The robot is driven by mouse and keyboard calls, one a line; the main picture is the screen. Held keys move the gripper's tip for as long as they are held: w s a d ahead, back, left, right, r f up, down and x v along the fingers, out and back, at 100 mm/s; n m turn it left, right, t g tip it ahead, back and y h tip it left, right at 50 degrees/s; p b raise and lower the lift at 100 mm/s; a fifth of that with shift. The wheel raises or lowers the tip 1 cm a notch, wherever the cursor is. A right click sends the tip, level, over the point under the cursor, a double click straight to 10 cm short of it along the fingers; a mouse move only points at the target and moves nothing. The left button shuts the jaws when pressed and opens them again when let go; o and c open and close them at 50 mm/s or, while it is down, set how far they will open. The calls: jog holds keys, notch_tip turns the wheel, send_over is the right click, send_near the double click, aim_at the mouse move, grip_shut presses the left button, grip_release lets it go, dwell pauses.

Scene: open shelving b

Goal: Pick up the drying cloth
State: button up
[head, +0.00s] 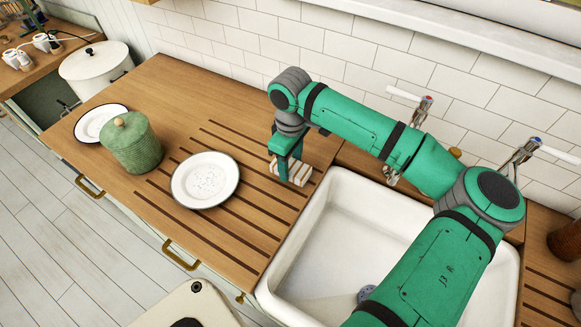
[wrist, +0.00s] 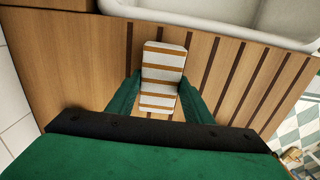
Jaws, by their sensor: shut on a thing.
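The drying cloth (head: 291,172) is a small folded cloth with white and orange-brown stripes. It lies on the grooved wooden counter just left of the sink's back corner. In the wrist view the cloth (wrist: 162,75) sits between my two green fingers, with its far end extending beyond them. My gripper (head: 290,172) points down at the cloth and is shut on it in the head view. My gripper (wrist: 155,95) also shows in the wrist view, one finger on each side of the cloth. Whether the cloth is lifted off the wood at all, I cannot tell.
A white sink (head: 318,240) with taps (head: 410,115) is right of the cloth. A white plate (head: 205,180), a green lidded jar (head: 131,145) and another plate (head: 98,122) stand to the left. The tiled wall is behind. Bare counter (head: 185,90) lies at the back left.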

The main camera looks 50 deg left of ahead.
jog(key=s+d+r, duration=0.7)
jog(key=s+r, duration=0.4)
jog(key=shift+s+d, duration=0.3)
jog(key=shift+s, duration=0.1)
jog(key=shift+r, duration=0.1)
jog(key=shift+o, duration=0.6)
